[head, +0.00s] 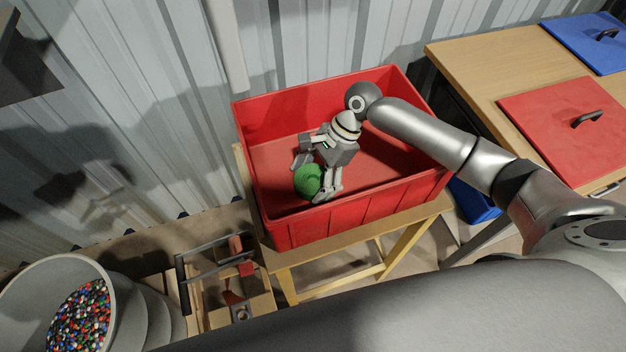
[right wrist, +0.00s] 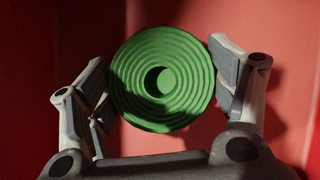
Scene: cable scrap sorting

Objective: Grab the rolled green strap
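The rolled green strap (head: 307,181) lies in the left part of the red crate (head: 345,221), near its front left corner. My right gripper (head: 317,178) reaches down into the crate over the strap. In the right wrist view the strap (right wrist: 160,79) shows as a round coil with a dark centre hole. The fingers of the right gripper (right wrist: 166,85) stand apart on both sides of it. The right finger looks very close to the coil's edge; I cannot tell whether either finger touches. My left gripper is not in view.
The crate stands on a wooden stand (head: 405,241) against a corrugated metal wall (head: 130,110). A wooden table (head: 480,55) with red (head: 565,125) and blue (head: 585,40) lids is at the right. A bin of coloured pellets (head: 78,318) is at the lower left.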

